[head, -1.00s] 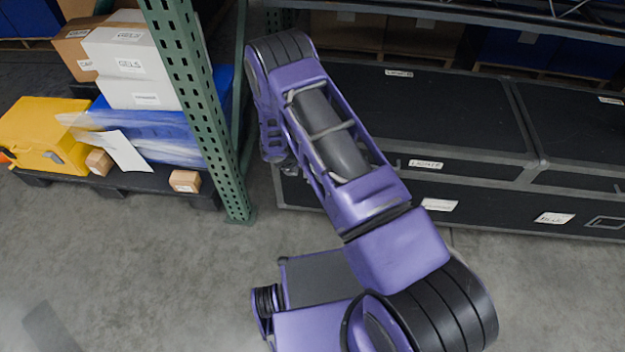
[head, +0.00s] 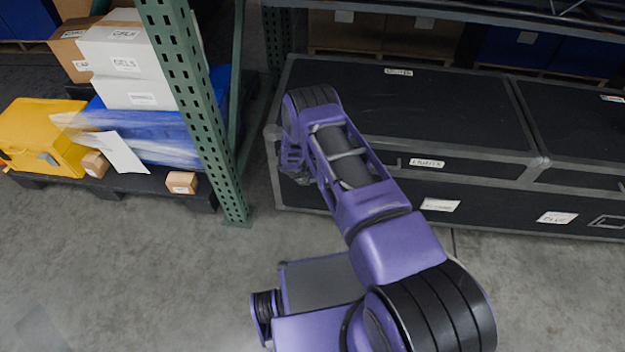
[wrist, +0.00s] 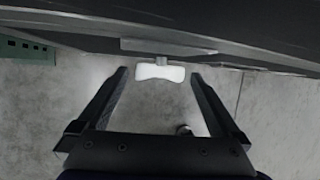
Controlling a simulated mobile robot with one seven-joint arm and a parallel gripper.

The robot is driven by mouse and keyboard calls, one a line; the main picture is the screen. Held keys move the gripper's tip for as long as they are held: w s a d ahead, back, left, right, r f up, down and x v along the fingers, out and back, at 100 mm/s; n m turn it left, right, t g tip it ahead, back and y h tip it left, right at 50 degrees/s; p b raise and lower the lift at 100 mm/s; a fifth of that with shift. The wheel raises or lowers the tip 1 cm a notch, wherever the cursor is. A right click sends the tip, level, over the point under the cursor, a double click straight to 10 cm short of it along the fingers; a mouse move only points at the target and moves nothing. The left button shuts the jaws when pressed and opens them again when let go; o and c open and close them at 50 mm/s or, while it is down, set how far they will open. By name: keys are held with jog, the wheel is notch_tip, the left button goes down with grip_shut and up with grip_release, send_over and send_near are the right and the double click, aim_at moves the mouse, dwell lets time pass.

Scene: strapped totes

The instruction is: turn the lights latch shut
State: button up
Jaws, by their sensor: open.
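A pale, winged latch handle (wrist: 160,72) sticks out from the front of a dark case in the wrist view. Its wings lie roughly level across the picture. My gripper (wrist: 159,78) is open, with one finger on each side of the handle and a visible gap to each wing. The fingertips reach about level with it, and nothing is gripped. In the head view the black case (head: 400,110) with grey edging lies under the rack. My arm covers its left front, so the latch is hidden there.
A green rack post (head: 190,110) stands left of my arm. Beyond it, a pallet (head: 130,184) carries white boxes (head: 125,65), a yellow case (head: 40,135) and small cartons. The grey floor (head: 130,270) in front is clear.

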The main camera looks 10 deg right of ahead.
jog(key=c, duration=1.3)
jog(key=shift+d+r+y+p, duration=0.2)
jog(key=shift+y+p, duration=0.3)
jog(key=shift+y, duration=0.1)
jog(key=p, duration=0.2)
jog(key=t+y+p, duration=0.1)
jog(key=p, duration=0.2)
jog(key=shift+s+d+m+p, duration=0.2)
jog(key=shift+d+m+p, duration=0.1)
jog(key=shift+p, duration=0.05)
jog(key=shift+w+f+y, duration=0.1)
jog(key=shift+f+y, duration=0.1)
jog(key=shift+y, duration=0.2)
jog(key=o, duration=1.3)
jog(key=shift+a, duration=0.15)
jog(key=shift+r, duration=0.1)
